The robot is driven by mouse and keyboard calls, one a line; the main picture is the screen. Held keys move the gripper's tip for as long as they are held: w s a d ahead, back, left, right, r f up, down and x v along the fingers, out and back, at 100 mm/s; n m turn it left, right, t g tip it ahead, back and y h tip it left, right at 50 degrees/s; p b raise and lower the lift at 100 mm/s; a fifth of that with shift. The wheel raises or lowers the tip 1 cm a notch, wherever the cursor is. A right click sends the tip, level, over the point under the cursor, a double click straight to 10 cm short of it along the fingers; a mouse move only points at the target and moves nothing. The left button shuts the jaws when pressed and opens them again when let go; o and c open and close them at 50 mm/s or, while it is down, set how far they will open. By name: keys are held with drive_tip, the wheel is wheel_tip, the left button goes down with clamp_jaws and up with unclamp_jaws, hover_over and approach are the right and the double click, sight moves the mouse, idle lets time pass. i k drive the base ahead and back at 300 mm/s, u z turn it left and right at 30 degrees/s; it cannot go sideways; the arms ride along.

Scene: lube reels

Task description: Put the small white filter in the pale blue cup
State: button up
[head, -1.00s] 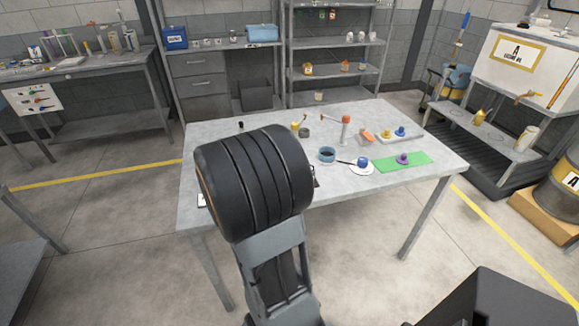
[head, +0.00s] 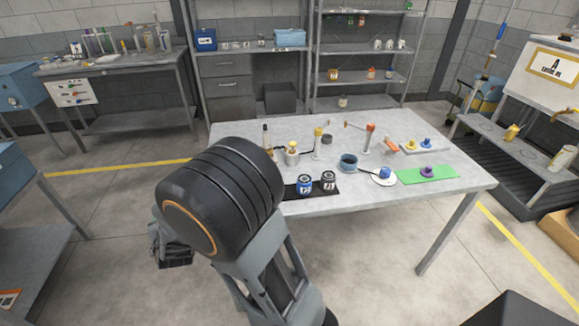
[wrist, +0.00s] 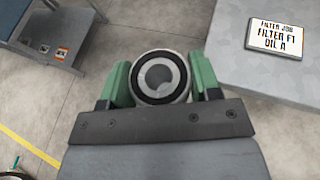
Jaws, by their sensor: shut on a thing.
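My gripper (wrist: 160,85) is shut on the small white filter (wrist: 184,64), with one green finger on each side. The filter shows end-on as a pale round body with a black ring and a grey centre. It is held over the floor, beside the table edge. In the head view, part of my gripper (head: 172,246) shows at the left of my arm; the filter cannot be made out there. A blue cup (head: 348,168) with a dark inside, which looks like the pale blue cup, stands mid-table, far to the right of my gripper.
A dark mat (head: 322,190) with two labelled cans lies at the table's front. A white plate (head: 384,180), a green mat (head: 426,175) and several small fittings lie right of the cup. A filter job sign (wrist: 280,36) lies on the table (wrist: 240,75). A shelf unit (wrist: 60,30) stands at left.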

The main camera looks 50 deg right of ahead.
sight(349, 162)
drive_tip(key=u, duration=2.3)
drive_tip(key=k, duration=1.5)
drive_tip(key=z, duration=1.85)
drive_tip(key=i, duration=0.5)
